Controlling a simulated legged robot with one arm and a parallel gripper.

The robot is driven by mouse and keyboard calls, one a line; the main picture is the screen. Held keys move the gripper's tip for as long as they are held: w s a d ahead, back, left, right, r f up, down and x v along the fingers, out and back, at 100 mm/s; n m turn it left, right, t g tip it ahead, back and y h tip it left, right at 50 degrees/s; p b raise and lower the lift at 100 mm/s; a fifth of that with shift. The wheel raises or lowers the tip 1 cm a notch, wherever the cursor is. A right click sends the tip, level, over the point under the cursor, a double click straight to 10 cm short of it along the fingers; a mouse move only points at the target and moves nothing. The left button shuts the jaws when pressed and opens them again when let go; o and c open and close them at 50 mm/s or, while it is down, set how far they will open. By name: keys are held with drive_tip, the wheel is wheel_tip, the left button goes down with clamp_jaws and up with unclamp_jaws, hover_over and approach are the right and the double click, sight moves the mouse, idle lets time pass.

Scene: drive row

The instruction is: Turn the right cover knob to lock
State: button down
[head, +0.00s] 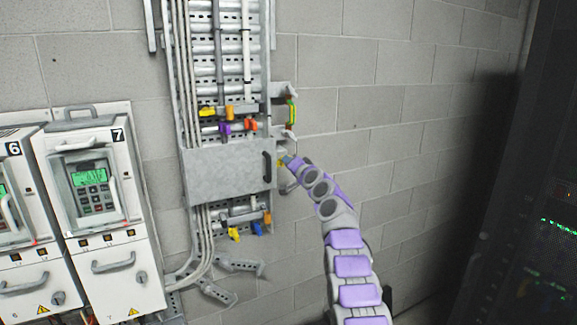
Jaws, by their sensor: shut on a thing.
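A grey metal cover (228,172) sits flat across the cable rack on the wall, with a dark vertical handle (267,167) near its right edge. My purple and grey arm reaches up from the lower right to that edge. My gripper (284,159) is small in the head view, just right of the handle, at the cover's right side. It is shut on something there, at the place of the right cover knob. The knob is mostly hidden by the gripper, so its turn angle cannot be told.
Yellow, orange, purple and blue clamps (229,113) hold cables above and below the cover. A side bracket with a green and yellow strip (292,112) juts out above my gripper. Drive unit 7 (103,205) stands left, a dark rack (530,200) right.

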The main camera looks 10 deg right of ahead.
drive_tip(key=shift+d+f+m, duration=0.1)
drive_tip(key=shift+m, duration=1.7)
drive_tip(key=shift+f+m, duration=0.1)
drive_tip(key=shift+m, duration=1.7)
drive_tip(key=c, duration=1.1)
unclamp_jaws()
drive_tip(key=shift+w+d, duration=0.1)
drive_tip(key=shift+w, duration=0.05)
drive_tip(key=shift+c, duration=0.2)
drive_tip(key=shift+s+b, duration=0.2)
drive_tip(key=shift+b, duration=0.2)
drive_tip(key=b+v, duration=1.2)
drive_tip(key=v, duration=0.5)
